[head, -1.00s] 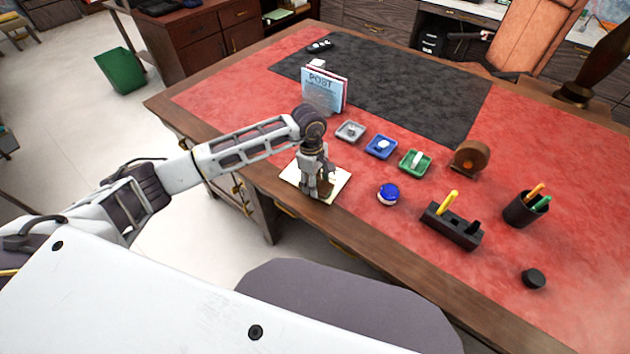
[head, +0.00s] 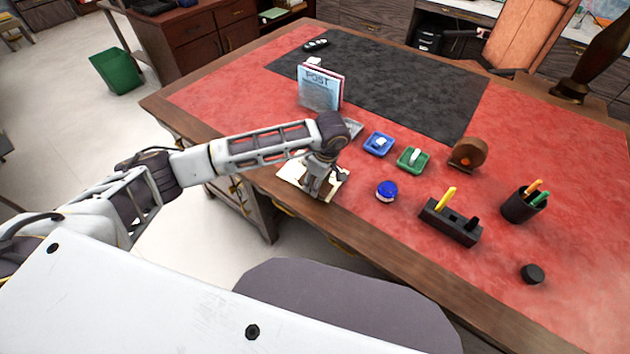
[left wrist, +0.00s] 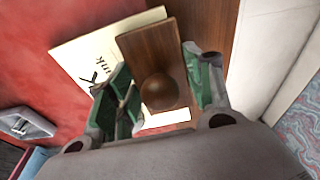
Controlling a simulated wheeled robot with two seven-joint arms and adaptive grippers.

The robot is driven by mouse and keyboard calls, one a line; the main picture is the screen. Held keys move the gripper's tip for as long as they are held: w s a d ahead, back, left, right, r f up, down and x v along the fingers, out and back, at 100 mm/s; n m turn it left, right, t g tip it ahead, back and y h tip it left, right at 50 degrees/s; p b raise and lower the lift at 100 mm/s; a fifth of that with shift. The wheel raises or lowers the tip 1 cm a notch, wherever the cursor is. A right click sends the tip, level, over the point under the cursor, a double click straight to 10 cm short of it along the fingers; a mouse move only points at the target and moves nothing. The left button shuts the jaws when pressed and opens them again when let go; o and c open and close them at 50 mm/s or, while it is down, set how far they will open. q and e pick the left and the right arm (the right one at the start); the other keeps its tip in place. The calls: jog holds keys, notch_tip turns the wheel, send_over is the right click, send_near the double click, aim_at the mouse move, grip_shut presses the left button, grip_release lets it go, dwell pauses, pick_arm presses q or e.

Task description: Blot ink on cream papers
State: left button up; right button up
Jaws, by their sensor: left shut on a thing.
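Cream paper (head: 290,173) with dark ink marks lies near the front edge of the desk; the marks show larger in the left wrist view (left wrist: 98,68). My left gripper (head: 314,188) is over the paper. In the left wrist view, its green-padded fingers are on both sides of the round knob of a wooden blotter (left wrist: 150,48), and the gripper is shut on it. The blotter covers part of the paper. I cannot tell whether it is pressing on it. My right gripper is not in view.
A grey dish (head: 353,129), partly behind my arm, a blue dish (head: 378,144) and a green dish (head: 412,160) stand behind. A blue-topped pot (head: 386,191), black holder (head: 450,223) and pen cup (head: 520,207) are to the right. A booklet (head: 319,90) stands behind the arm.

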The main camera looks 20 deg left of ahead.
pick_arm(q)
jog(key=shift+f, duration=0.1)
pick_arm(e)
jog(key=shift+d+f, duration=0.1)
pick_arm(q)
jog(key=shift+a, duration=0.15)
jog(key=shift+a+g+h+b, duration=0.3)
jog(key=shift+h+b, duration=0.25)
jog(key=shift+h, duration=0.45)
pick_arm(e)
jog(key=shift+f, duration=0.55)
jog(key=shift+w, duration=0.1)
pick_arm(q)
jog(key=shift+w, duration=0.1)
jog(key=shift+a+h+b, duration=0.3)
jog(key=shift+h+b, duration=0.3)
jog(key=shift+h, duration=0.3)
jog(key=shift+w+g+h, duration=0.1)
jog(key=shift+g+h, duration=0.2)
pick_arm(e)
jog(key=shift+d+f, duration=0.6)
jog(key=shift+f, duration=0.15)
